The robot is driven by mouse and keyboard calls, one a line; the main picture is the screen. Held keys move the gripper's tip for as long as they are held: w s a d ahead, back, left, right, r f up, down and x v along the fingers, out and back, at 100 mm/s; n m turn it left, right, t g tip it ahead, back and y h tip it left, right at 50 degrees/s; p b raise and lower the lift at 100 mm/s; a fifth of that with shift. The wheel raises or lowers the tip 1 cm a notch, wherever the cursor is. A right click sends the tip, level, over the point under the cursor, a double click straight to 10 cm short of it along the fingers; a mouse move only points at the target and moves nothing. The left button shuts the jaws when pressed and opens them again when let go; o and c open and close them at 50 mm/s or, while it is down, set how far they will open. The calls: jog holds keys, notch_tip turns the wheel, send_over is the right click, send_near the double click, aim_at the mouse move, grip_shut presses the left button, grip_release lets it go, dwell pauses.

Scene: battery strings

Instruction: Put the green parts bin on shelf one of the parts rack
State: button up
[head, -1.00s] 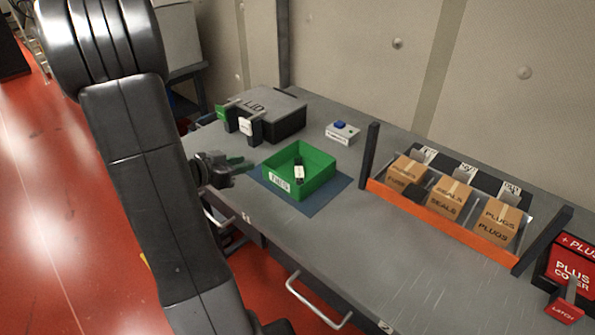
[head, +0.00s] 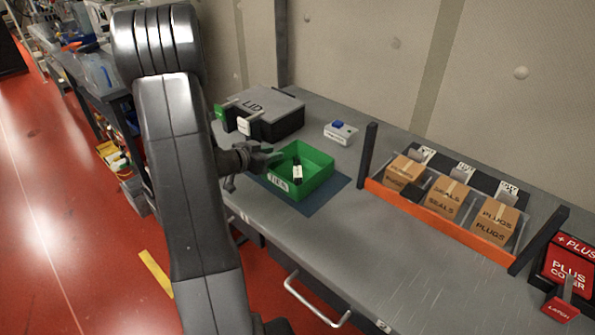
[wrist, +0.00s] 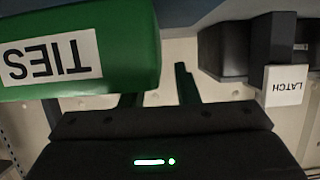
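The green parts bin (head: 318,184), labelled TIES, sits upright on a blue mat (head: 335,192) on the grey bench. A dark item with a white tag (head: 297,170) is in it. My gripper (head: 268,157) is at the bin's left corner, with its fingers apart. In the wrist view the bin (wrist: 130,50) fills the upper left, its label upside down. My gripper's two fingers (wrist: 158,92) show apart there, the left one partly hidden by the bin. Whether they touch the bin I cannot tell. I cannot make out a parts rack with a numbered shelf.
A dark box marked LID (head: 275,112) with latches stands behind the bin. A small box with a blue button (head: 340,132) is near the wall. An orange-fronted holder (head: 440,222) with cardboard boxes and a red PLUS cover (head: 572,268) stand to the right. The bench front is clear.

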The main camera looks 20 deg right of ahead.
jog(key=shift+x, duration=0.75)
jog(key=shift+a, duration=0.1)
grip_shut()
jog(key=shift+r, duration=0.1)
